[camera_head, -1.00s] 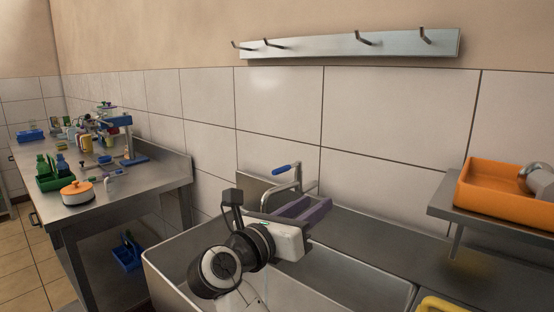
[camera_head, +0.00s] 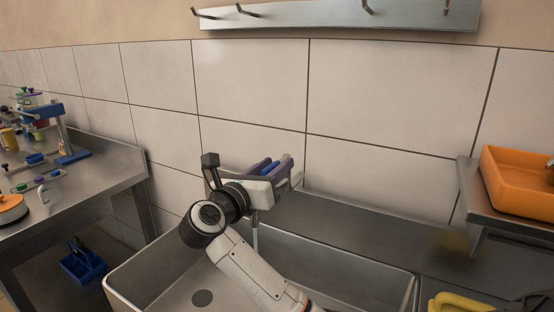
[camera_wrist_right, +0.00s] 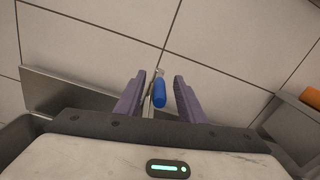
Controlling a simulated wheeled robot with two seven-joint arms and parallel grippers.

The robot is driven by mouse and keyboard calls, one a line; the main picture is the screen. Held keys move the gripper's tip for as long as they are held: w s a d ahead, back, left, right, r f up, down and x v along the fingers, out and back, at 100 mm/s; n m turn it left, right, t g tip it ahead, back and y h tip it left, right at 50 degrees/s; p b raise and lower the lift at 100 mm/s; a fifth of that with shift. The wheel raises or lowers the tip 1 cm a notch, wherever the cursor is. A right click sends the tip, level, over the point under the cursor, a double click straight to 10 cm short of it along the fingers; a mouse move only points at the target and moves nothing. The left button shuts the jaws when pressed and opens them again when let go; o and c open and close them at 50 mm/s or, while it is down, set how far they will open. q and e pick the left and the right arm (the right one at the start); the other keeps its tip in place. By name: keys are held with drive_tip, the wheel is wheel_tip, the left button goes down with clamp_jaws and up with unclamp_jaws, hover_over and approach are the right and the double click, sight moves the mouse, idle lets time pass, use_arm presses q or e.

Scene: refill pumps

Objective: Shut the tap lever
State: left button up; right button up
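The tap lever (camera_wrist_right: 160,92) has a blue handle and shows in the right wrist view between the two purple fingers of my right gripper (camera_wrist_right: 157,98). A gap shows on each side of the handle, so the fingers are open around it and not pressed on it. In the head view the blue handle (camera_head: 270,168) shows between the fingers of my right gripper (camera_head: 273,167) above the back of the sink. The tap's body is mostly hidden behind my right gripper. A thin stream or spout (camera_head: 255,238) shows below it. My left gripper is not in view.
The steel sink basin (camera_head: 202,298) lies under my right arm. A tiled wall stands close behind the tap. A shelf with an orange tray (camera_head: 520,180) is at the right. A steel table (camera_head: 95,180) with several items stands at the left.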

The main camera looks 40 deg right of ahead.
drive_tip(key=shift+x, duration=0.8)
drive_tip(key=shift+d, duration=0.1)
clamp_jaws()
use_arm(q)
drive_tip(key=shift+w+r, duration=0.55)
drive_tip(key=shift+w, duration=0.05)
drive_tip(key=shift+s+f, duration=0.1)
use_arm(e)
drive_tip(key=shift+w, duration=0.1)
